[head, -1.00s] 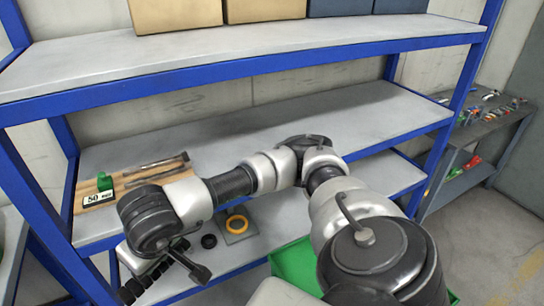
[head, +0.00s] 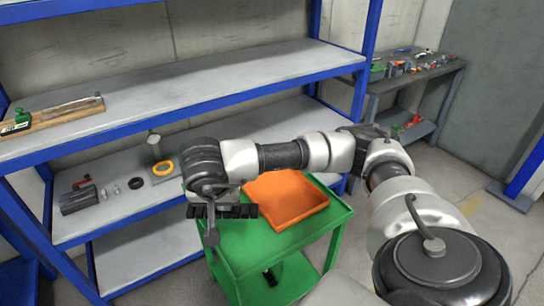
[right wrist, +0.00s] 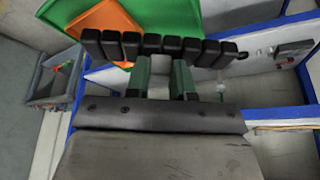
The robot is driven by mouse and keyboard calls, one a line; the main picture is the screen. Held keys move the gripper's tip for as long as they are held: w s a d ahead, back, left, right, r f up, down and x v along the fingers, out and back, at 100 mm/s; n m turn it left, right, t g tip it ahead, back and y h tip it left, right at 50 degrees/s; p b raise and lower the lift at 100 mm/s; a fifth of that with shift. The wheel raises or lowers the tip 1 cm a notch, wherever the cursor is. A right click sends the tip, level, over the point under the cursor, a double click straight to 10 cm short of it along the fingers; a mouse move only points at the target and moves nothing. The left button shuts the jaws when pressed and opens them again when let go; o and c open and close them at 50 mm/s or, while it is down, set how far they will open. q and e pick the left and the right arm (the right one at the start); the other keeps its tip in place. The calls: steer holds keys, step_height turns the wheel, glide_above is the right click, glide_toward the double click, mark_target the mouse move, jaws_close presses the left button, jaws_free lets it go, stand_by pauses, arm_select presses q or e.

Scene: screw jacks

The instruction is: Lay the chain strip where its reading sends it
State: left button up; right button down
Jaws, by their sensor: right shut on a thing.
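The chain strip (head: 236,211) is a short row of black links. My right gripper (head: 222,203) is shut on it and holds it at the left edge of the green cart (head: 262,240), left of the orange tray (head: 287,199). In the right wrist view the chain strip (right wrist: 125,45) lies across the green fingertips of my right gripper (right wrist: 160,72), with links out to both sides. The measuring board (head: 64,116), with a green block and a partly readable label, lies on the shelf at the left. My left gripper is not in view.
The blue-framed rack's lower shelf holds an orange ring (head: 163,168), a black ring (head: 136,183), a round dial on a stand (head: 154,146) and a dark block (head: 79,199). A grey bench (head: 418,75) with small parts stands at the back right. The orange tray looks empty.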

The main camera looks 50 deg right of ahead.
steer(key=w+d+f+m+g+h+b, duration=0.1)
steer(key=w+d+f+m+g+b, duration=0.15)
steer(key=d+f+m+b, duration=0.6)
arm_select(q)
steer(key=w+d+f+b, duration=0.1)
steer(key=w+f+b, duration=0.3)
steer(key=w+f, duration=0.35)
arm_select(e)
steer(key=m+g+b, duration=0.1)
steer(key=m+g, duration=0.1)
steer(key=m, duration=0.1)
glide_above(227, 224)
step_height(227, 224, down, 11)
step_height(227, 224, down, 4)
steer(key=shift+s+r+b, duration=0.1)
steer(key=shift+r+b, duration=0.05)
steer(key=shift+b, duration=0.2)
steer(key=shift+f, duration=0.2)
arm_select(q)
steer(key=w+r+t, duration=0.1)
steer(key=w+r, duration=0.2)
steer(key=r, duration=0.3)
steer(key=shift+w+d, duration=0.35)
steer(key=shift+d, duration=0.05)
